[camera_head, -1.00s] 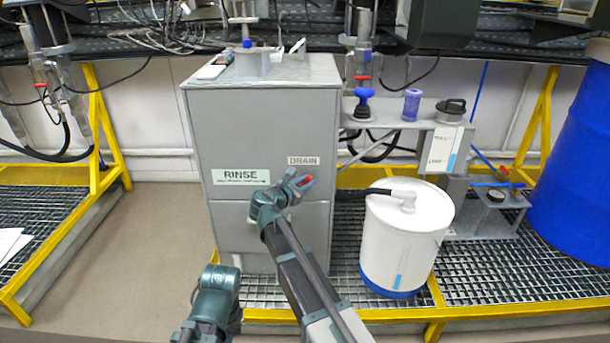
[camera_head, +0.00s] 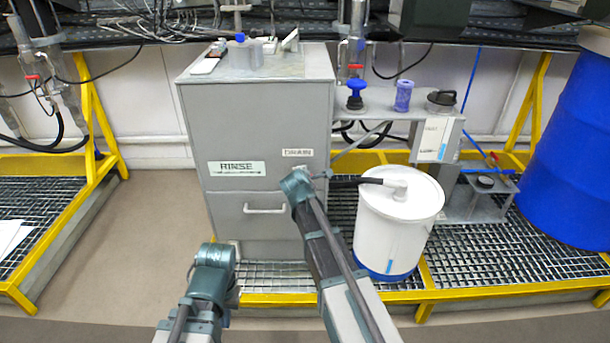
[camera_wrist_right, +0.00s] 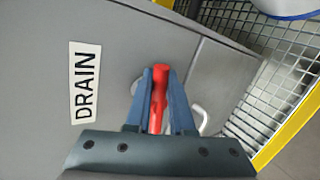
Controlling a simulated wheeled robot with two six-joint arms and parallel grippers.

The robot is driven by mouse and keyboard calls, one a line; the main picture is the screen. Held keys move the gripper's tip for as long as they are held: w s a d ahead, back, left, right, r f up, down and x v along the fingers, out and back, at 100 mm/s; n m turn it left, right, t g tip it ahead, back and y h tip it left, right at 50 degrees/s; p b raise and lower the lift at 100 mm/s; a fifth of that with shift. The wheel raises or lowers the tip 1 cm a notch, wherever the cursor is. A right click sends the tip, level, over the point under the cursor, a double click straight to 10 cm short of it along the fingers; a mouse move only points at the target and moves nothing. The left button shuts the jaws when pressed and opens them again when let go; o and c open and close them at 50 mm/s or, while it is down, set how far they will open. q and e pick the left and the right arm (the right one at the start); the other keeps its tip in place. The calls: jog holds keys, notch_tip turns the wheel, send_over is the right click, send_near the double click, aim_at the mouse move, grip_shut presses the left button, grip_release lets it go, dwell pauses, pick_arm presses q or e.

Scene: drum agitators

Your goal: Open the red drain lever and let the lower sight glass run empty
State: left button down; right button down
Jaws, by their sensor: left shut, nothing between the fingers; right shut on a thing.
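The red drain lever (camera_wrist_right: 158,112) is on the grey cabinet (camera_head: 255,115), beside the DRAIN label (camera_wrist_right: 85,82). My right gripper (camera_wrist_right: 160,82) is shut on the lever, which shows between its blue-grey fingers. In the head view my right arm hides the lever, just below the DRAIN label (camera_head: 297,152). My left gripper (camera_head: 232,252) is empty and shut, low in front of the cabinet, apart from it. I cannot surely pick out the lower sight glass; narrow blue strips show on the white drum (camera_head: 407,226) and on a white panel (camera_head: 434,138).
A black hose (camera_head: 345,182) runs from the cabinet side to the white drum's lid. A cabinet handle (camera_head: 265,210) is left of my right arm. A big blue drum (camera_head: 585,165) stands at far right. Yellow-edged grating (camera_head: 480,268) lies below. The floor at left (camera_head: 150,225) is clear.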

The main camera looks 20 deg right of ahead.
jog(key=shift+s+f+m+y, duration=0.15)
jog(key=shift+f+m+y, duration=0.2)
jog(key=shift+m+y, duration=0.35)
jog(key=shift+y, duration=0.3)
jog(key=c, duration=1.1)
grip_release()
jog(key=p+v, duration=0.7)
jog(key=v, duration=0.6)
jog(key=shift+s+a, duration=0.2)
jog(key=shift+s, duration=0.1)
